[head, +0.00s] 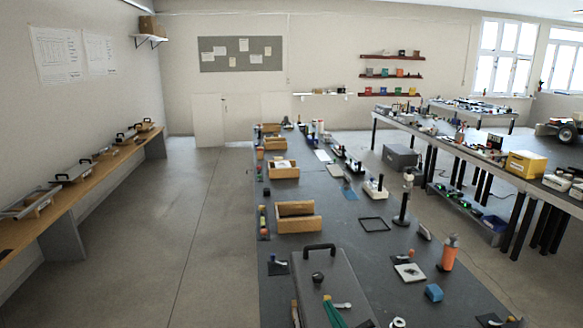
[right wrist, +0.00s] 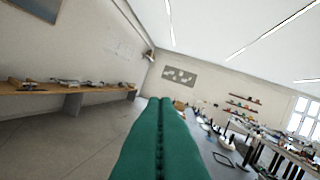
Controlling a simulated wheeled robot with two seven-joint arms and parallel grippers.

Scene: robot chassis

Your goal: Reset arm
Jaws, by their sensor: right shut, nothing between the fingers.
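My right gripper (head: 328,299) shows as a small green piece at the bottom edge of the head view, in front of the grey case. In the right wrist view its two long green fingers (right wrist: 167,102) lie side by side, shut, with nothing between them. They point toward the far wall of the room. My left gripper is not in view.
A long dark table (head: 335,220) runs ahead. A grey case (head: 340,270) with a black handle, open wooden boxes (head: 298,224), an orange bottle (head: 448,254) and a blue block (head: 433,292) stand on it. Open floor (head: 190,220) lies to the left.

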